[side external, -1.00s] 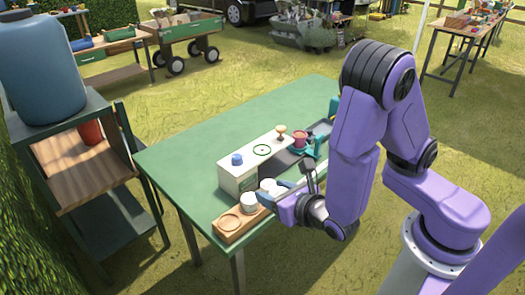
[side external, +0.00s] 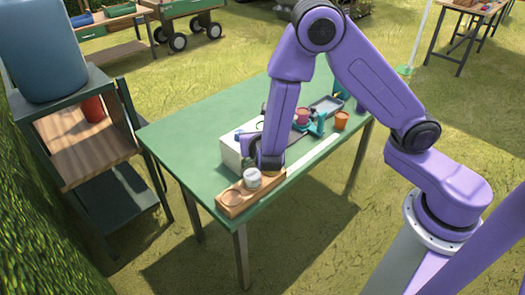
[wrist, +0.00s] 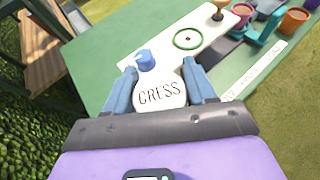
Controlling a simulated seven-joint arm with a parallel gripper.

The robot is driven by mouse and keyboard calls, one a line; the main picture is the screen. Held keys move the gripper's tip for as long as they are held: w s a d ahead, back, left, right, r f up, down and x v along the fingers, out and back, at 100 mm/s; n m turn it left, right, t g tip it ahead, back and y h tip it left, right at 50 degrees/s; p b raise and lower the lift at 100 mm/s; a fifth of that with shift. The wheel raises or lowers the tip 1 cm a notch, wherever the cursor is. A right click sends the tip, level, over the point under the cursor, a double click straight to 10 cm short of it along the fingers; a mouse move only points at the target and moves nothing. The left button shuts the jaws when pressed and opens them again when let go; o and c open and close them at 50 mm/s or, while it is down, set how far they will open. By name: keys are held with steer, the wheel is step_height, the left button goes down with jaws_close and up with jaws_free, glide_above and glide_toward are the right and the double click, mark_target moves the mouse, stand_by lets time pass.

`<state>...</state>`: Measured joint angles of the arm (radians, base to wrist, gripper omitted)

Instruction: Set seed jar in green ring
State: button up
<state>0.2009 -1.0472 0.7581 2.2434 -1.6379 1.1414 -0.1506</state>
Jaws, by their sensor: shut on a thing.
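My gripper (wrist: 160,88) is shut on a white seed jar (wrist: 160,95) marked "CRESS", with a blue finger on each side of it. In the side view my gripper (side external: 270,163) is low at the right end of the wooden tray (side external: 222,201), hiding the held jar; I cannot tell whether it is lifted. Another white jar (side external: 252,178) stands in the middle of the tray. The green ring (wrist: 188,39) lies flat and empty on top of the white stand (wrist: 165,42), beyond the held jar and to its right. My arm mostly hides it in the side view.
A blue knob-like object (wrist: 145,60) and a tan-topped peg (wrist: 219,8) flank the ring on the stand. Terracotta pots (side external: 341,120), teal items and a grey tray (side external: 326,104) are to the right. The green table (side external: 185,135) is clear at left.

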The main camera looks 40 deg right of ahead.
steer(key=w+d+m+g+h, duration=0.1)
steer(key=w+d, duration=0.2)
steer(key=d, duration=0.1)
steer(key=w+d+r+m+g+h, duration=0.1)
steer(key=w+d, duration=0.2)
steer(key=d, duration=0.1)
steer(key=w+d+m+g+h, duration=0.1)
steer(key=w+d+m, duration=0.1)
steer(key=w+d, duration=0.1)
steer(key=shift+d+r, duration=0.15)
steer(key=shift+d, duration=0.7)
steer(key=shift+w+d+h, duration=0.3)
steer(key=shift+d+h, duration=0.1)
steer(key=shift+d, duration=0.1)
steer(key=shift+f, duration=2.8)
steer(key=shift+f, duration=0.6)
steer(key=o, duration=0.8)
steer(key=shift+c, duration=0.2)
steer(key=v, duration=1.1)
steer(key=shift+r, duration=0.1)
